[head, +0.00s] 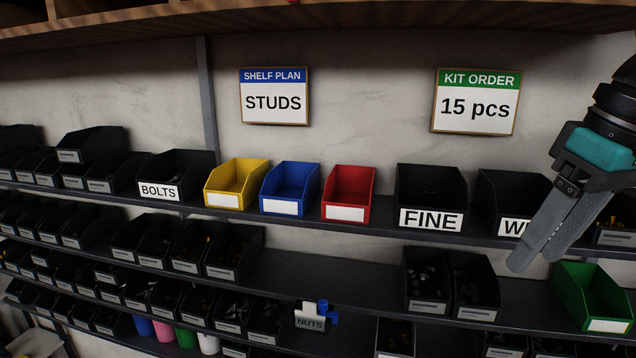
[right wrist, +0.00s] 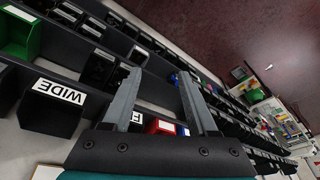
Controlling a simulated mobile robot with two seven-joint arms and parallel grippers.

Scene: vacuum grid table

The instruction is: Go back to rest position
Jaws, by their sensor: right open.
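My right gripper (head: 534,258) hangs at the right of the head view, fingers pointing down and left, in front of the shelf by the black bin marked "W…" (head: 505,194). In the right wrist view the fingers of my right gripper (right wrist: 158,74) stand apart with nothing between them. That view shows the same bin's full label, "WIDE" (right wrist: 57,92). My left gripper is not in the head view.
The upper shelf holds a BOLTS bin (head: 174,175), yellow (head: 235,184), blue (head: 289,189) and red (head: 348,194) bins and a FINE bin (head: 430,196). A green bin (head: 590,299) is below the gripper. The lower shelf has bare room (head: 330,282) mid-span.

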